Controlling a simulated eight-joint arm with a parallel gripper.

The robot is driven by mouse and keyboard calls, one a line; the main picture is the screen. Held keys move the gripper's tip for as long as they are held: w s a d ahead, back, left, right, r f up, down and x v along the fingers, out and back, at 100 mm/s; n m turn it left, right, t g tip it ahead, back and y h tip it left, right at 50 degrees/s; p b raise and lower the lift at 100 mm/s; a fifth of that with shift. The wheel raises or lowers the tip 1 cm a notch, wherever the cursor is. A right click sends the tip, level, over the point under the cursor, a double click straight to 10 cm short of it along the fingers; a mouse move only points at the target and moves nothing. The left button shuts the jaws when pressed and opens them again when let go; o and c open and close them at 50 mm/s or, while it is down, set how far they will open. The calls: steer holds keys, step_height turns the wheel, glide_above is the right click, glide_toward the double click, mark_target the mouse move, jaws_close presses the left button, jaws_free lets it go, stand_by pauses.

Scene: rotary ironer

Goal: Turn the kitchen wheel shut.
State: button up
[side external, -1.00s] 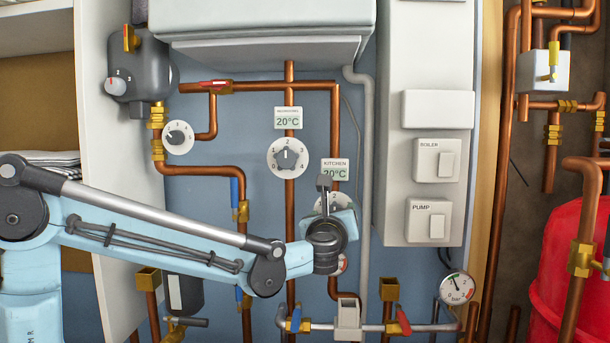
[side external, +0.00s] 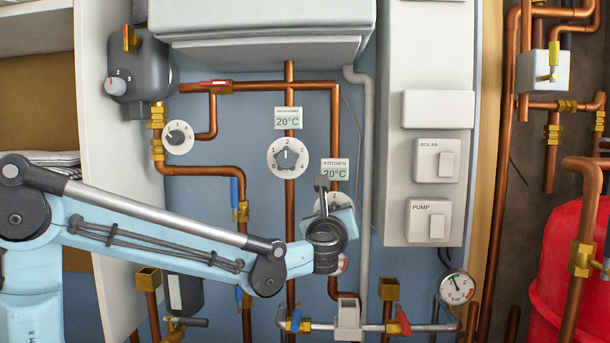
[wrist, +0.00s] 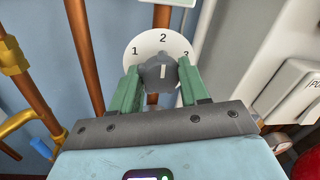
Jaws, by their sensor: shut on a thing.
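The kitchen wheel is a grey knob (wrist: 155,72) on a round white dial (wrist: 133,57) marked 1, 2 and 3 in the wrist view. My gripper (wrist: 159,80) has a green finger on each side of the knob and is shut on it. The knob's white mark points up, close to the 2. In the side external view, only the upper part of the kitchen dial (side external: 332,196) shows, below the KITCHEN 20°C display (side external: 335,170). My wrist hides the knob and fingertips there.
A second dial (side external: 288,158), numbered 0 to 4, sits up and left of my wrist. Copper pipes run close behind. The boiler and pump switch panel (side external: 420,104) stands to the right. Pipes and valves with red and blue levers lie below.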

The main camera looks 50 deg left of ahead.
steer(key=n+y, duration=0.1)
steer(key=n, duration=1.5)
steer(key=n+g+y, duration=0.1)
steer(key=n, duration=0.7)
steer(key=shift+d+f+n+y, duration=0.1)
steer(key=shift+f+n+y, duration=0.2)
steer(key=shift+f+n, duration=0.1)
steer(key=shift+n, duration=0.3)
steer(key=o, duration=1.1)
steer(key=v, duration=1.2)
steer(key=shift+r, duration=0.15)
